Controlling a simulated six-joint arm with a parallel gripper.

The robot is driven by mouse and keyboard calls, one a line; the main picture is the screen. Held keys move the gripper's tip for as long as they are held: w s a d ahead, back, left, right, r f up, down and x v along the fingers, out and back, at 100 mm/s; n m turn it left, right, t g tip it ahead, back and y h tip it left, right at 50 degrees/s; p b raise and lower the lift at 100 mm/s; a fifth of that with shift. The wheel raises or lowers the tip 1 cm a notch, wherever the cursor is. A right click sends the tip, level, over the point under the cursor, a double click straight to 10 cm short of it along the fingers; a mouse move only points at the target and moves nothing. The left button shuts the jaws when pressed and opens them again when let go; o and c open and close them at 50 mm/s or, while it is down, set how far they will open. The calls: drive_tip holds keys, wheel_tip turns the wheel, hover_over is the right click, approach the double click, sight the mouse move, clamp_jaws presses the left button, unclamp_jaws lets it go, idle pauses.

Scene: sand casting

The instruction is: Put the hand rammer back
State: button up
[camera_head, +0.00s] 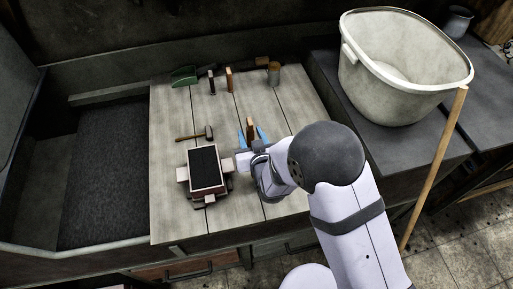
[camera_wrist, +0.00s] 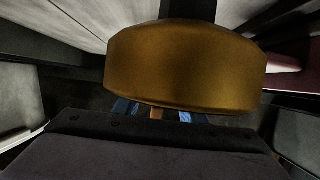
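My gripper (camera_head: 252,135) is over the middle of the work table, with its two blue fingers spread apart. A small wooden tool (camera_head: 250,127), which looks like the hand rammer, stands between them. Gaps seem to show on both sides of it. In the wrist view a large golden-brown rounded end (camera_wrist: 185,65) fills the centre, close to the camera. It hides most of the gripper (camera_wrist: 156,113); only parts of the blue fingers show below it, with a narrow brown piece between them. The tool's lower end is hidden.
A flask of black sand (camera_head: 205,167) sits left of my gripper, with a mallet (camera_head: 195,134) behind it. A green scoop (camera_head: 183,75), a wooden block (camera_head: 229,78) and a small cup (camera_head: 274,73) stand along the back. A large white bucket (camera_head: 400,85) is at right.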

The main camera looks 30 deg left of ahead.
drive_tip(key=b+v, duration=0.3)
drive_tip(key=v, duration=0.8)
drive_tip(key=shift+s+d+r+b, duration=0.1)
drive_tip(key=shift+s+d+b, duration=0.1)
drive_tip(key=shift+b, duration=0.15)
drive_tip(key=w+d+f+m+g+h, duration=0.1)
drive_tip(key=w+d+h, duration=0.1)
drive_tip(key=d, duration=0.4)
drive_tip(key=w+d+f+m+g+h, duration=0.1)
drive_tip(key=w+d+f+m+h, duration=0.1)
drive_tip(key=d, duration=0.4)
drive_tip(key=w+d+f+m+g+h, duration=0.1)
drive_tip(key=d+h, duration=0.1)
drive_tip(key=d, duration=0.5)
drive_tip(key=shift+w+f, duration=0.3)
drive_tip(key=shift+w, duration=0.1)
drive_tip(key=s+d+m+g+h, duration=0.1)
drive_tip(key=s+d+m+g, duration=0.1)
drive_tip(key=s+d, duration=0.3)
drive_tip(key=s+d+m+g+h, duration=0.2)
drive_tip(key=s+d, duration=0.4)
drive_tip(key=d, duration=0.8)
drive_tip(key=r+m+g, duration=0.1)
drive_tip(key=g, duration=0.1)
drive_tip(key=shift+s+d+g+h, duration=0.25)
drive_tip(key=shift+s+g+h, duration=0.05)
